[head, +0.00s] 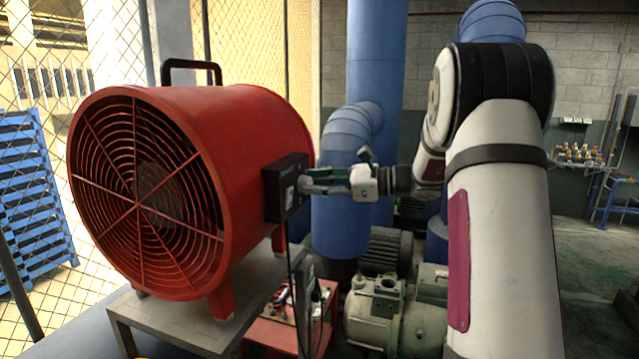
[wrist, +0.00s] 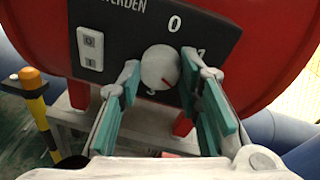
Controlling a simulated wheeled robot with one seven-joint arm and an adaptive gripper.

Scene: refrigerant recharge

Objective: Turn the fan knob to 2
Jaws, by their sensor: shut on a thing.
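The red fan (head: 200,170) stands on a grey stand, with a dark control panel (head: 284,186) on its right side. In the wrist view the panel (wrist: 110,45) shows a round light-grey knob (wrist: 160,66), with 0 above it, a partly hidden digit at right and 3 below. A short red mark on the knob's face lies toward its lower right, between the right-hand digit and 3. My gripper (head: 310,182) is at the panel, its teal-padded fingers on either side of the knob and shut on it. In the head view my gripper hides the knob.
A white rocker switch (wrist: 90,47) sits left of the knob. The grey stand (head: 165,325) is below the fan. Blue pipes (head: 375,70) and motors with pumps (head: 385,310) stand behind my arm. A black cable hangs below the panel beside a red cart (head: 275,335).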

